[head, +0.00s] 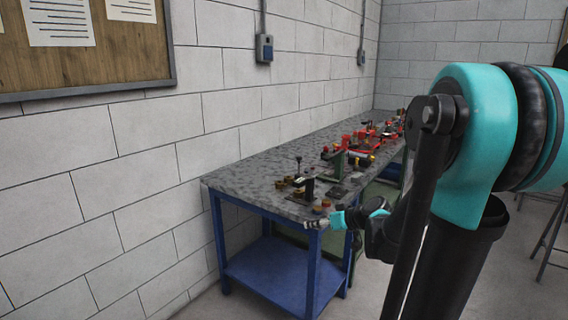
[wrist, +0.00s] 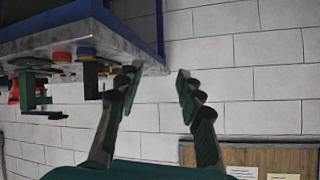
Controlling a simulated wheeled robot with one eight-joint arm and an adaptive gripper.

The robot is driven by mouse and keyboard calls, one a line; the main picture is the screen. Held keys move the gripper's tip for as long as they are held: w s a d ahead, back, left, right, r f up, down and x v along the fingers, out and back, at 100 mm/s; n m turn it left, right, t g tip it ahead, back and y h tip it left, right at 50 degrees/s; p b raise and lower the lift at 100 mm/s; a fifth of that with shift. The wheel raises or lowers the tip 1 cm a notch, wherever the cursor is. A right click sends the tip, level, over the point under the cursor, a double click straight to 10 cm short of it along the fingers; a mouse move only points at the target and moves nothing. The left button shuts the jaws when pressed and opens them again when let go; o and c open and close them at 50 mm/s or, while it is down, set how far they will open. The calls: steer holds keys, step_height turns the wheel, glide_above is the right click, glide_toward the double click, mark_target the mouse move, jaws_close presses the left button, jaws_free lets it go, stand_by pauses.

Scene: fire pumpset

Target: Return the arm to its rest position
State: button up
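My arm (head: 475,140), teal and black, fills the right side of the head view and reaches down and away toward the workbench. My gripper (head: 318,223) shows small in the head view, at the near right corner of the bench top. In the wrist view my gripper (wrist: 158,76) has its two dark green fingers spread apart. Only white wall shows between them, so it is open and empty. From these views I cannot tell whether the left finger touches the bench edge.
A blue-framed workbench (head: 240,185) with a grey speckled top runs along the white block wall. Several pump fittings (head: 375,135) in red, black and brass stand on it. A cork notice board (head: 80,55) hangs at upper left. Floor is clear in front of the wall.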

steer(key=s+d+f+m+g+h, duration=0.1)
steer(key=s+d+f+h, duration=0.1)
steer(key=s+f, duration=0.2)
steer(key=s+d+f+m+g+h, duration=0.2)
steer(key=s+d+f+h, duration=0.1)
steer(key=s, duration=0.6)
steer(key=s+d+f+m+g+h, duration=0.1)
steer(key=s+d+f+m+h, duration=0.1)
steer(key=s+f, duration=0.3)
steer(key=shift+s+d+g+h, duration=0.3)
steer(key=shift+s+d, duration=0.35)
steer(key=shift+s, duration=0.5)
